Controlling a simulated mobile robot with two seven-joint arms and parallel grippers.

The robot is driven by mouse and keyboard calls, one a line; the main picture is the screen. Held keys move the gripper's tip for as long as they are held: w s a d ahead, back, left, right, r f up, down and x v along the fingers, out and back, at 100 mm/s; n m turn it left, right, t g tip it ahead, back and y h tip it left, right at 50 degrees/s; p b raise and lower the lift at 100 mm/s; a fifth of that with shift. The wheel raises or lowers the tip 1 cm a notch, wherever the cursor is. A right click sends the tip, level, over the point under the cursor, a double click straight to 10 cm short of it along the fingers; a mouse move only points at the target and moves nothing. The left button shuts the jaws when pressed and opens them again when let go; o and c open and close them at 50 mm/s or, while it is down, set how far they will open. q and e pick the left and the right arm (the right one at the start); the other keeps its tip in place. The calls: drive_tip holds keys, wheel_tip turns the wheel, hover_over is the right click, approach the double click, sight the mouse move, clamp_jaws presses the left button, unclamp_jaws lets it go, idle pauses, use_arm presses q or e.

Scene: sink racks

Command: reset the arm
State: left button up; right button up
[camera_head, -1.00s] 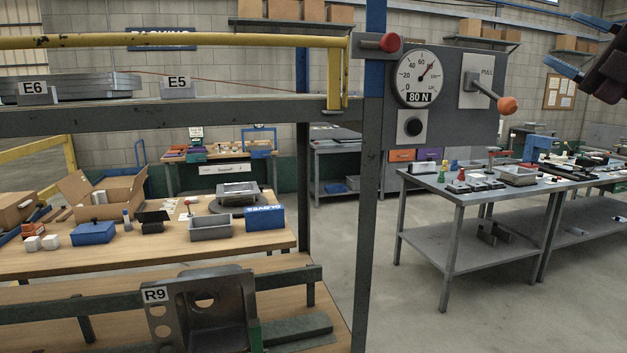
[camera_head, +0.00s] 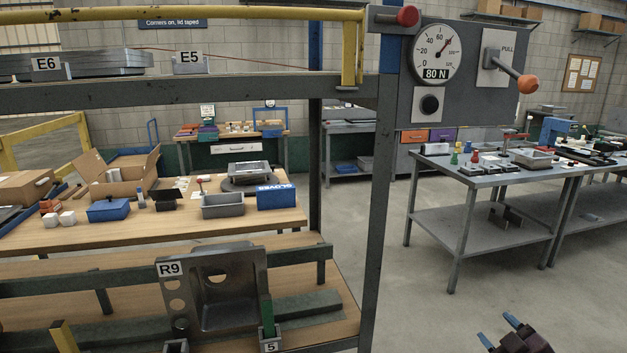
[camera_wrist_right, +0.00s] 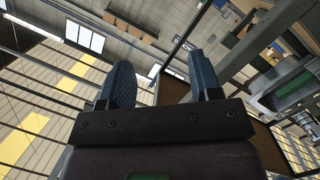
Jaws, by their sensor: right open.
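My right gripper (camera_head: 498,331) is at the lower right of the head view, over the grey floor and apart from the rack and benches. Its two blue-tipped fingers are spread with nothing between them. In the right wrist view the open fingers (camera_wrist_right: 162,88) show large, with the wall, shelves and roof windows tilted behind them. My left gripper does not show.
A steel rack post (camera_head: 378,220) stands between the wooden bench (camera_head: 110,237) and the grey table (camera_head: 487,213). A gauge panel (camera_head: 463,72) with an orange-knobbed lever juts from the post. A metal sink part (camera_head: 232,283) sits on the R9 rack. Open floor lies at right.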

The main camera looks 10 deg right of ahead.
drive_tip(key=s+a+f+m+g+y, duration=0.1)
drive_tip(key=s+a+f+m+g, duration=0.3)
drive_tip(key=s+a+f, duration=1.3)
wheel_tip(320, 180, down, 2)
drive_tip(key=shift+s+a+m+g, duration=0.3)
drive_tip(key=shift+s+m+g, duration=0.1)
drive_tip(key=shift+m, duration=0.6)
drive_tip(key=shift+c, duration=0.5)
idle(1.1)
